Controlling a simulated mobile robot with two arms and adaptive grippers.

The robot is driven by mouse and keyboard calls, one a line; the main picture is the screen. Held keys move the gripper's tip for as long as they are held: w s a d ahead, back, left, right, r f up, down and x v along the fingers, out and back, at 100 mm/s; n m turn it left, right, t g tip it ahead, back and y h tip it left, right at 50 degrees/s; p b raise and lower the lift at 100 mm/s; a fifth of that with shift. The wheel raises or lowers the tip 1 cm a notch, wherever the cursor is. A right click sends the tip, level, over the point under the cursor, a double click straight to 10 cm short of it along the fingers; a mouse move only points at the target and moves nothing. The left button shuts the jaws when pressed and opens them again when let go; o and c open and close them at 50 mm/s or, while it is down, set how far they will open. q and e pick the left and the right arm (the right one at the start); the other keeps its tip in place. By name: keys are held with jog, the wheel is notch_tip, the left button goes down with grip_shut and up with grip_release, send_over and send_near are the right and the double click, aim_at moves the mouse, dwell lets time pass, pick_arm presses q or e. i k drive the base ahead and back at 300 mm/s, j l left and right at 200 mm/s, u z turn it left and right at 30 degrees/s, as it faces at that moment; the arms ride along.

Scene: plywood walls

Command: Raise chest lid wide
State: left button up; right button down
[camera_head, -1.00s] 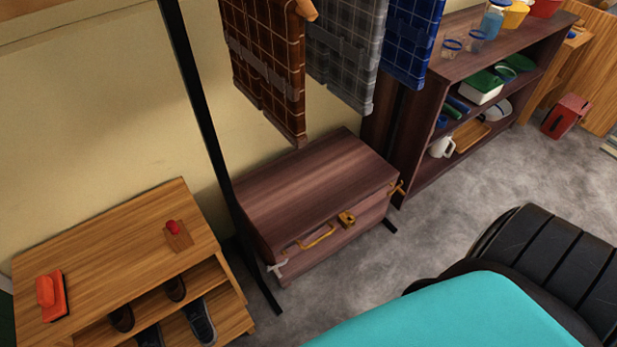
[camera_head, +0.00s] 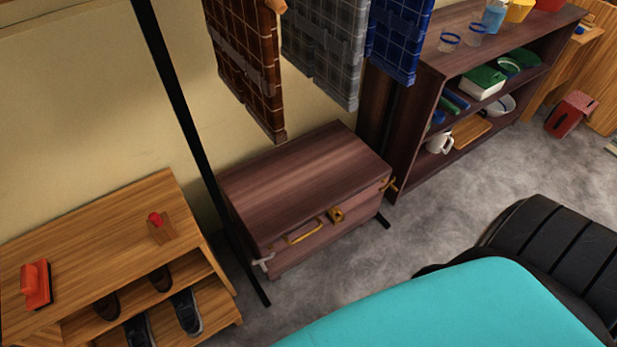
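The chest (camera_head: 305,190) is dark reddish-brown wood and stands on the floor against the wall, below hanging cloths. Its lid looks closed. A yellow handle (camera_head: 304,232) and a brass latch (camera_head: 336,214) are on its front. A grey handle (camera_head: 263,262) shows at its left front corner and a yellow one (camera_head: 389,185) at its right end. Neither of my grippers is in view.
A black rack post (camera_head: 185,110) stands just left of the chest. Plaid cloths (camera_head: 330,50) hang above it. A shoe bench (camera_head: 110,235) is at left, an open shelf (camera_head: 470,90) at right. Grey floor (camera_head: 370,265) is clear in front.

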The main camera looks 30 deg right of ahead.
aim_at(274, 194)
jog(key=l, duration=0.75)
jog(key=k+l, duration=0.1)
jog(key=l, duration=0.6)
jog(key=z, duration=0.05)
